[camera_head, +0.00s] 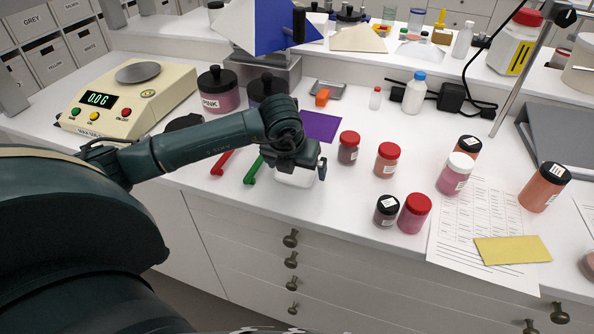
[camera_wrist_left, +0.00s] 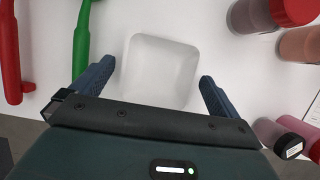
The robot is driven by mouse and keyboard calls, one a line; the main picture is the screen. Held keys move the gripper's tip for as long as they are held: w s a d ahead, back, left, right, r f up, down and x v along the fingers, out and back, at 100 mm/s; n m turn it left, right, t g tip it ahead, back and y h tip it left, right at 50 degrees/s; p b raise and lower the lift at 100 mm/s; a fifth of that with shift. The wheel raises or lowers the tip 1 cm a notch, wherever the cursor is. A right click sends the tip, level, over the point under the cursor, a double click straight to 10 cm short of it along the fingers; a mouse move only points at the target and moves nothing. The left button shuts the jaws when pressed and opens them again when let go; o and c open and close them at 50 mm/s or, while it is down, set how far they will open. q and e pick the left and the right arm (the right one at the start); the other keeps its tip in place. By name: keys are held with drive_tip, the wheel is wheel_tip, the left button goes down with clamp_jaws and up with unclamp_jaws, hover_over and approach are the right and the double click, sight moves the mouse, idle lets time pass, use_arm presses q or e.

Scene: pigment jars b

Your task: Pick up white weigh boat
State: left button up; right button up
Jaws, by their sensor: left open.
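The white weigh boat (camera_head: 294,180) is a small square dish on the white counter near its front edge. In the head view my left gripper covers most of it. In the left wrist view the weigh boat (camera_wrist_left: 160,68) lies empty between and just beyond my open fingers. My left gripper (camera_wrist_left: 158,85) is open, with a dark blue finger on each side of the boat; I see a gap at each side. In the head view my left gripper (camera_head: 295,168) is directly over the boat. My right gripper is not in view.
A green-handled tool (camera_head: 254,170) and a red-handled tool (camera_head: 222,162) lie just left of the boat. Jars stand to the right, the nearest a dark-red one (camera_head: 348,148). A purple sheet (camera_head: 321,127) lies behind. A scale (camera_head: 128,97) stands at left.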

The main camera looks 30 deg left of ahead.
use_arm(q)
drive_tip(key=shift+f, duration=0.15)
drive_tip(key=c, duration=1.1)
drive_tip(key=shift+o, duration=0.2)
